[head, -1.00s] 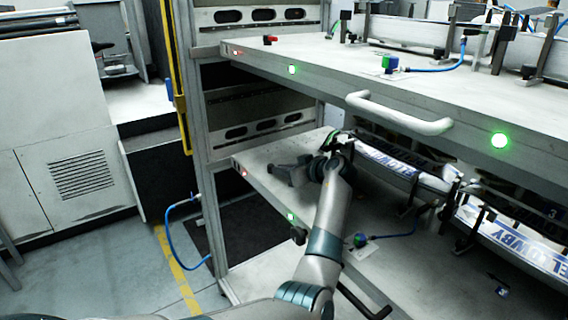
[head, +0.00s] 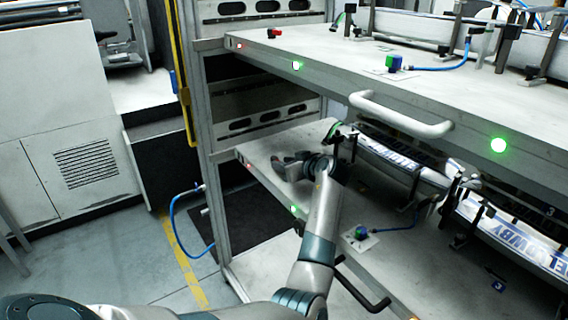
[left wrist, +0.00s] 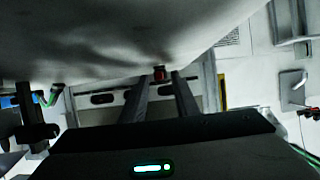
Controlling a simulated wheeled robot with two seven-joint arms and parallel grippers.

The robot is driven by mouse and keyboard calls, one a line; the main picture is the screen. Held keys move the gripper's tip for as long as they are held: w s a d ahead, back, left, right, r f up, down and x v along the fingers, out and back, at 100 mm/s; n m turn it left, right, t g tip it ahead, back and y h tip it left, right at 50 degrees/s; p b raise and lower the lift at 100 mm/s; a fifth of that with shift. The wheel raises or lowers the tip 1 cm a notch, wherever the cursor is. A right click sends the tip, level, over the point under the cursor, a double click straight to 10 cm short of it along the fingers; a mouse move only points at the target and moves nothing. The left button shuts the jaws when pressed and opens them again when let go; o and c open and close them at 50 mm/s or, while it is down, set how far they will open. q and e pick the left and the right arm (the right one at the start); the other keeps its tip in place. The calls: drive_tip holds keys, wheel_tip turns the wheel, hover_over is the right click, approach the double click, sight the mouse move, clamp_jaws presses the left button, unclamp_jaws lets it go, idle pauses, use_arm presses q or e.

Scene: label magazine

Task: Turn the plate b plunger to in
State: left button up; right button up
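A small red plunger knob (left wrist: 159,73) shows in the left wrist view, just beyond and between my left gripper's fingertips, at the edge of a pale plate surface. My left gripper (head: 280,164) is over the left end of the lower plate (head: 262,150) in the head view. Its two fingers (left wrist: 160,88) stand apart, with nothing held between them. The lower plate's plunger is not visible in the head view. Another red plunger (head: 274,33) with a black part sits on the upper plate (head: 330,50). I cannot read which plate is b. My right gripper is out of view.
The upper plate, with its front handle (head: 400,118), overhangs the lower one. A clamp post (head: 345,142) and label rail (head: 395,160) stand right of my gripper. A green-blue knob (head: 361,232) with a hose is nearer the front. A frame post (head: 200,130) stands left.

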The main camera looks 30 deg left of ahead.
use_arm(q)
drive_tip(key=v, duration=0.6)
drive_tip(key=shift+s+d, duration=0.1)
drive_tip(key=shift+d, duration=0.05)
drive_tip(key=shift+s+d+r, duration=0.25)
drive_tip(key=shift+d+r, duration=0.05)
drive_tip(key=shift+d, duration=0.2)
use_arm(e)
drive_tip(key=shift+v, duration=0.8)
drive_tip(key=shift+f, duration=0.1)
